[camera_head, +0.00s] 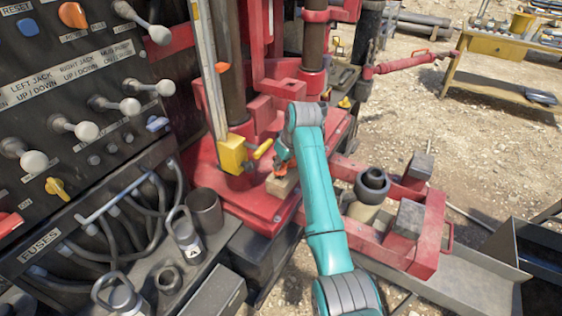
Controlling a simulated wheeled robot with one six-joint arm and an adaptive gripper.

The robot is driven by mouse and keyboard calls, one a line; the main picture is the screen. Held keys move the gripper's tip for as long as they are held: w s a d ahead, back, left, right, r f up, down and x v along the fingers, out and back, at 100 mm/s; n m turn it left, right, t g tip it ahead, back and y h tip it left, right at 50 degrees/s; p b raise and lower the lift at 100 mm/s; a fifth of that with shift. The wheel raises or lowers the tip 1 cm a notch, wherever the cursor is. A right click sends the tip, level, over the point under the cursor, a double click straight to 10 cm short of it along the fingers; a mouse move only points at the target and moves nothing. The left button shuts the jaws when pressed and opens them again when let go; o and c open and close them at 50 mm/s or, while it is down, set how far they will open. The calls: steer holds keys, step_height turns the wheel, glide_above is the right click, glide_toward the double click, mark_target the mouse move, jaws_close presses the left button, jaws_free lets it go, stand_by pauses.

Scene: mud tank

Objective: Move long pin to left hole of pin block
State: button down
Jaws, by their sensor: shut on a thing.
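My gripper (281,163) is at the end of my teal arm, low over the red base in the middle of the picture. It is shut on a small orange-red piece (281,169), which looks like the top of the long pin. A tan, wood-like block (283,187), which looks like the pin block, sits on the red base right under my gripper. The pin's shaft is hidden, and the holes are too small to make out. I cannot tell whether the pin is in a hole or above the block.
A yellow clamp (233,154) on a tall post stands just left of my gripper. A control panel (80,90) with levers fills the left side. A red frame (425,240) with a dark ring (371,184) beside it lies right of my arm. Open gravel is behind.

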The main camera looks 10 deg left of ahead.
steer(key=shift+f, duration=0.15)
steer(key=c, duration=1)
jaws_free()
steer(key=v, duration=1.2)
steer(key=shift+w, duration=0.1)
